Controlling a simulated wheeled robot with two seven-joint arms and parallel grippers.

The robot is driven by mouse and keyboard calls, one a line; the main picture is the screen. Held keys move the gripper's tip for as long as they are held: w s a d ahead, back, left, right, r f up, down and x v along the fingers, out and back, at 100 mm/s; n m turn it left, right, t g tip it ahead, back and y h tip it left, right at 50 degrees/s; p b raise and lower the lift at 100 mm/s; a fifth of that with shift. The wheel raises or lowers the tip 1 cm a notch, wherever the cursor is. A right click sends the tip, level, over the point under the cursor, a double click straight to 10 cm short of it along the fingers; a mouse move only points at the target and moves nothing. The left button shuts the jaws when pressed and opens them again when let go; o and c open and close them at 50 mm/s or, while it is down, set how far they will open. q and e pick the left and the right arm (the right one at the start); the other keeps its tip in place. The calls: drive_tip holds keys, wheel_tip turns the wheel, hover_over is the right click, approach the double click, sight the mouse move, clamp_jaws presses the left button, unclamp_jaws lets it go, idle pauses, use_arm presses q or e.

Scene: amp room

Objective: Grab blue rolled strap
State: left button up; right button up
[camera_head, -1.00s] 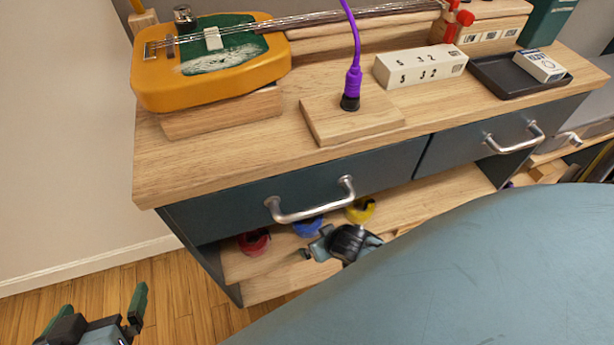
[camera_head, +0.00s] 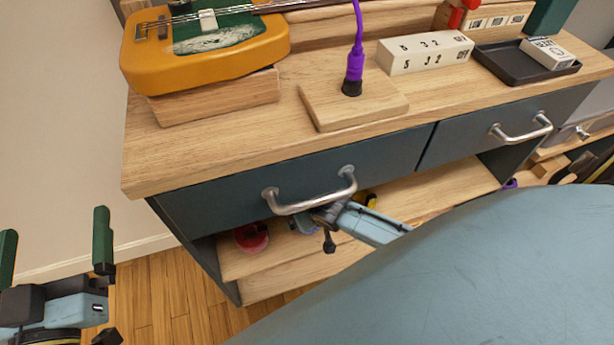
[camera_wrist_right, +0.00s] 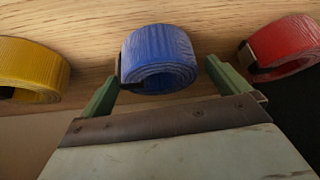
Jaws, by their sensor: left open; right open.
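The blue rolled strap (camera_wrist_right: 158,58) lies on the wooden shelf between the yellow and red rolls in the right wrist view. My right gripper (camera_wrist_right: 158,80) is open, with one green finger on each side of the blue roll. I cannot tell whether the fingers touch it. In the head view my right gripper is under the drawer handle and mostly hidden, and it covers most of the blue strap (camera_head: 303,226). My left gripper (camera_head: 55,245) is open and empty at the lower left, in front of the wall and floor.
A red rolled strap (camera_wrist_right: 283,48) and a yellow rolled strap (camera_wrist_right: 32,70) flank the blue one on the shelf (camera_head: 290,262). The drawer handle (camera_head: 312,196) juts out above my right gripper. The tabletop (camera_head: 230,135) holds a guitar, blocks and a black tray.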

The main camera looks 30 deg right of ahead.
drive_tip(key=shift+w+f+b, duration=0.3)
drive_tip(key=shift+f+b, duration=0.15)
use_arm(q)
drive_tip(key=shift+s+d+r+t+h, duration=0.15)
drive_tip(key=shift+s+r+t, duration=0.1)
drive_tip(key=shift+r+t, duration=0.45)
drive_tip(key=shift+s+r+t+h, duration=0.25)
drive_tip(key=shift+r+t, duration=0.25)
drive_tip(key=shift+r, duration=0.4)
drive_tip(key=shift+s+d+r+t+h, duration=0.1)
drive_tip(key=shift+s+r+t, duration=0.2)
drive_tip(key=shift+r+t, duration=0.4)
drive_tip(key=shift+r, duration=0.1)
use_arm(e)
drive_tip(key=c, duration=1.1)
drive_tip(key=shift+o, duration=0.2)
use_arm(q)
drive_tip(key=shift+w, duration=0.1)
